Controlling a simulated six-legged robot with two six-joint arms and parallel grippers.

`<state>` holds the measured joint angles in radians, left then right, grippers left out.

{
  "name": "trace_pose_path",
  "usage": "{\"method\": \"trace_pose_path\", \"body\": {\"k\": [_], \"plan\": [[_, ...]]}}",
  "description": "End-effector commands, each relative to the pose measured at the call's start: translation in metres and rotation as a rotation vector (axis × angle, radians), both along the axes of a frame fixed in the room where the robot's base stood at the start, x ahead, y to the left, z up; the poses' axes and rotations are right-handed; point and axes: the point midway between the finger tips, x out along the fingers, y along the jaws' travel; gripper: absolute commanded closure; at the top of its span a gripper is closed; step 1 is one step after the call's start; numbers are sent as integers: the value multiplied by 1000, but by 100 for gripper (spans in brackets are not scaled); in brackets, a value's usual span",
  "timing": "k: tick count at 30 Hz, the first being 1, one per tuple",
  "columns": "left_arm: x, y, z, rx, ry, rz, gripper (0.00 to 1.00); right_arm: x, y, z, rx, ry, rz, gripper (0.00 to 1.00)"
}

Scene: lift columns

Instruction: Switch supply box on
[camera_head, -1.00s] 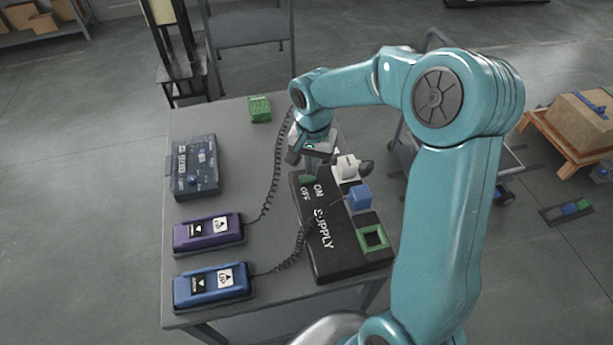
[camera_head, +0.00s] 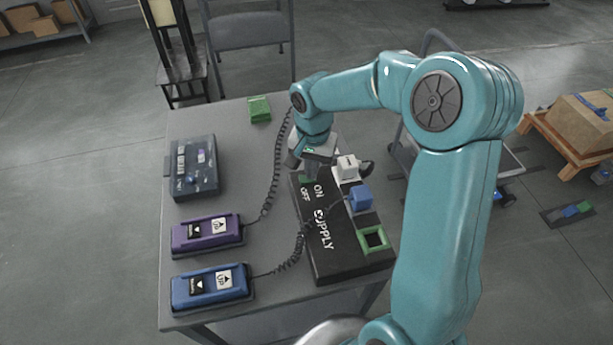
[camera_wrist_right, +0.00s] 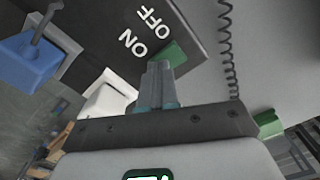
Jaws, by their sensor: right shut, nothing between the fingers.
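The black supply box (camera_head: 335,255) lies on the grey table, with ON, OFF and SUPPLY in white letters. Its green switch (camera_wrist_right: 174,54) shows in the right wrist view beside the ON and OFF letters. My right gripper (camera_wrist_right: 158,72) is shut and empty, its fingertips right at the green switch; I cannot tell whether they touch it. In the head view my right gripper (camera_head: 313,172) is over the far end of the box and partly covers the switch. My left gripper is not in view.
A white plug (camera_head: 347,168), a blue plug (camera_head: 360,198) and a green-framed socket (camera_head: 373,240) line the box's right side. Purple (camera_head: 207,234) and blue (camera_head: 211,288) pendants with coiled cords, a dark case (camera_head: 194,168) and a green block (camera_head: 259,109) lie on the table.

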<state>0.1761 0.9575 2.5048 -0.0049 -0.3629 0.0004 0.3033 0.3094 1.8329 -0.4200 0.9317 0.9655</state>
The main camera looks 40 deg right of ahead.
Motion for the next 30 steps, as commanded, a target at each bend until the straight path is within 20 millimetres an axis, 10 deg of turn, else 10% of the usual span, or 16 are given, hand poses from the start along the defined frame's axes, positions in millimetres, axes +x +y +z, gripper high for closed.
{"method": "trace_pose_path", "body": {"k": [30], "plan": [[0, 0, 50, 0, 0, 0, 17, -1, 1, 69, 2, 3, 0, 100]]}}
